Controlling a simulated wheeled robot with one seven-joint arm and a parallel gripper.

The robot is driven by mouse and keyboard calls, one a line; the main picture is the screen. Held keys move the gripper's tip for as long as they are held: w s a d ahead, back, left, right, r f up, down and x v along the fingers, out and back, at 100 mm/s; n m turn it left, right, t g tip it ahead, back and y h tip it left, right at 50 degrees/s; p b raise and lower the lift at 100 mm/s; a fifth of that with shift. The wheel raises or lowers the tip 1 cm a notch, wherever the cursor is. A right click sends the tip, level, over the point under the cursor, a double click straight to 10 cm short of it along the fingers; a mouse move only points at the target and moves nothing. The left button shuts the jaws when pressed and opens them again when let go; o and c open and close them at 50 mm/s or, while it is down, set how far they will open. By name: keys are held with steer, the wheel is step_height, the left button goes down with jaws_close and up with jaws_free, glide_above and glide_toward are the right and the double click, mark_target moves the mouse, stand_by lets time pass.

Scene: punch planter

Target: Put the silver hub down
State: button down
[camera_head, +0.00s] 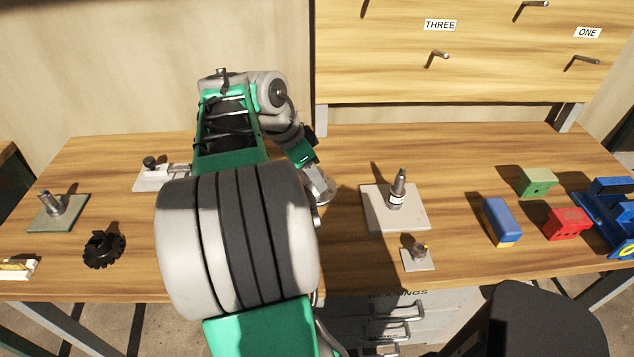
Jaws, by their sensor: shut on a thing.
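My gripper (314,172) is near the middle of the table, just right of my large arm links, which partly hide it. It points down and is shut on the silver hub (322,190), a pale round metal piece partly hidden by my arm. The hub is close above or at the wooden tabletop; I cannot tell if it touches. To its right, a grey square plate (374,217) carries an upright stepped metal post with a pale collar (397,192); the hub is apart from this post.
A small plate with a brass-topped peg (419,255) lies at the front. Green (536,182), red (567,224) and blue (500,222) blocks and a blue vehicle (608,213) are right. A black gear (104,249) and a plate with a post (58,212) are left.

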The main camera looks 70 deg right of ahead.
steer(key=w+d+f, duration=0.2)
steer(key=f, duration=0.1)
steer(key=w+d+f, duration=0.1)
steer(key=d+f, duration=0.1)
steer(key=shift+d+f, duration=0.1)
steer(key=shift+w+d+f, duration=0.1)
steer(key=shift+d+f, duration=0.05)
steer(key=shift+f, duration=0.85)
steer(key=shift+w+d+f, duration=0.1)
steer(key=shift+f, duration=0.9)
steer(key=c, duration=1.2)
jaws_free()
steer(key=shift+s+a+f, duration=0.1)
steer(key=shift+f, duration=0.1)
steer(key=shift+c, duration=0.2)
steer(key=o, duration=0.5)
steer(key=shift+r, duration=0.1)
